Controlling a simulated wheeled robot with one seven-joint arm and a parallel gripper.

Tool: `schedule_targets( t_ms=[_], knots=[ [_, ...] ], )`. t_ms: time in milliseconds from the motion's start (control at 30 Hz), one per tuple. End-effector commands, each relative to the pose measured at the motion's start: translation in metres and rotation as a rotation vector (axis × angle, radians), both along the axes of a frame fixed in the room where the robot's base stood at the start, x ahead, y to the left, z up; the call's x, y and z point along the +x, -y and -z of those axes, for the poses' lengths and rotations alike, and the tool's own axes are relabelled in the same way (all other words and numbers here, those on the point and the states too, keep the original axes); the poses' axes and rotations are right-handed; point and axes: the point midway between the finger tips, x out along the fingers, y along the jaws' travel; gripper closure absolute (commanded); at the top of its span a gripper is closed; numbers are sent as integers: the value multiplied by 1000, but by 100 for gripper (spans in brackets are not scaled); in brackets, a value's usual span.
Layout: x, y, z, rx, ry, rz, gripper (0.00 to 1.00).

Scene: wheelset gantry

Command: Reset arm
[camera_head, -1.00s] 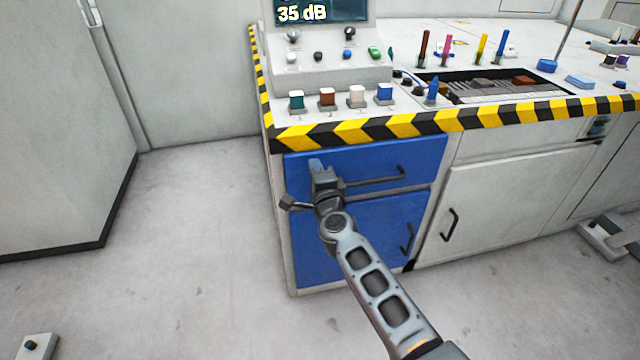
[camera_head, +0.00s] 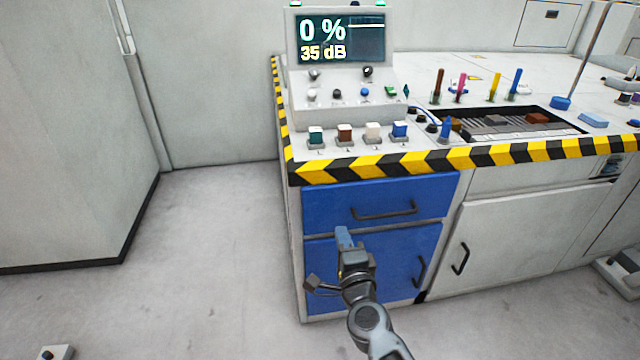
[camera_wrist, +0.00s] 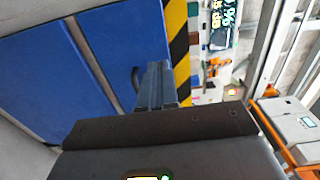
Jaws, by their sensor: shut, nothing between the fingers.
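My gripper (camera_head: 343,238) is in front of the blue cabinet's lower door in the head view, with its fingers pointing up. The fingers are together and hold nothing. In the wrist view the shut fingers (camera_wrist: 157,86) stand up in front of the blue drawer and partly cover its dark handle. My arm (camera_head: 372,325) comes up from the bottom edge of the head view. I cannot tell exactly how far the fingertips are from the cabinet front.
The blue drawer (camera_head: 330,203) and blue lower door (camera_head: 325,265) look closed. Above them is a worktop edge with yellow-black stripes (camera_head: 400,163), coloured buttons and a screen (camera_head: 342,38) reading "0 %" and "35 dB". Open floor (camera_head: 215,240) lies to the left.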

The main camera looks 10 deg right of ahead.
Motion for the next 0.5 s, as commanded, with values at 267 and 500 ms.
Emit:
schedule_targets(
  t_ms=[267,500],
  knots=[
    [-46,11,13,-103,-17,3,100],
    [-155,34,21,-369,-51,2,100]
  ],
)
